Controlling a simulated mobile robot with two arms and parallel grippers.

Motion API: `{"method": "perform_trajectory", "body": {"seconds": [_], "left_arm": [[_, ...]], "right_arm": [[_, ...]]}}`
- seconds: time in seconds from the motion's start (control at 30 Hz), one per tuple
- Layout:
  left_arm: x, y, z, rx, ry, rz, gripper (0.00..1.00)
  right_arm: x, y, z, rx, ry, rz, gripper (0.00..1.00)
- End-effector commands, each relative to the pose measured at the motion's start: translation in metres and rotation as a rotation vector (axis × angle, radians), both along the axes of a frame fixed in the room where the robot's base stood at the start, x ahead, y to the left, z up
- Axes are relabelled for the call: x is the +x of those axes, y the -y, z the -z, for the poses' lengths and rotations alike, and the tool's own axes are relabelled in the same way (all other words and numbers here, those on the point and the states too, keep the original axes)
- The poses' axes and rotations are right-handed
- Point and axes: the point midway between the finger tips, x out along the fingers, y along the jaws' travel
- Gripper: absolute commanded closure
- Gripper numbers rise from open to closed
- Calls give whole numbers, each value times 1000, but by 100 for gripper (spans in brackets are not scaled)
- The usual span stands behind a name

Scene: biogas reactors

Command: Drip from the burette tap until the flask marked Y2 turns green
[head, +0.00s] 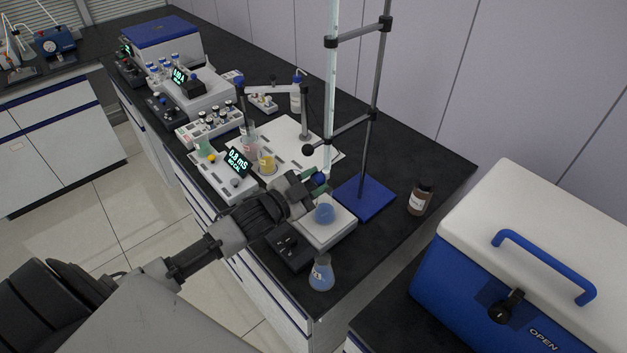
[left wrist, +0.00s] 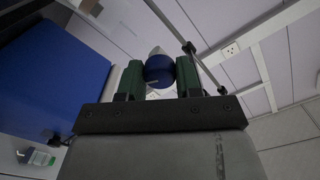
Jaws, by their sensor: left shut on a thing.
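The burette (head: 331,100) is a tall clear tube clamped upright on a stand. Its blue tap (head: 319,180) is at the lower end. My left gripper (head: 315,183) is shut on the tap; in the left wrist view the green fingers hold the blue knob (left wrist: 159,72) between them. A flask with blue liquid (head: 324,214) stands on a white stirrer plate (head: 327,232) below the tap, partly hidden by my gripper. Another flask with blue liquid (head: 320,275) and a label stands at the bench's front edge. I cannot read Y2 on either flask. My right gripper is not in view.
The stand has a blue base (head: 366,197). A brown bottle (head: 420,198) stands to its right, and a blue and white cooler box (head: 520,250) is at the far right. A meter (head: 237,163), beakers and vial racks fill the bench to the left.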

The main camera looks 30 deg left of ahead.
Motion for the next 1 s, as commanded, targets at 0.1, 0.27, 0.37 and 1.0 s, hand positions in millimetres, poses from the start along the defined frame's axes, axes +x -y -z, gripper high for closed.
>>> {"method": "perform_trajectory", "body": {"seconds": [0.1, 0.27, 0.37, 1.0], "left_arm": [[0, 0, 0, 67, 23, 0, 90], [0, 0, 0, 136, 47, 0, 90], [0, 0, 0, 164, 57, 1, 90], [0, 0, 0, 191, 66, 1, 52]], "right_arm": [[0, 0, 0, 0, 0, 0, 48], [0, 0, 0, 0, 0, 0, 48], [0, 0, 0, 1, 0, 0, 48], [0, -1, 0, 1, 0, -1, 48]]}}
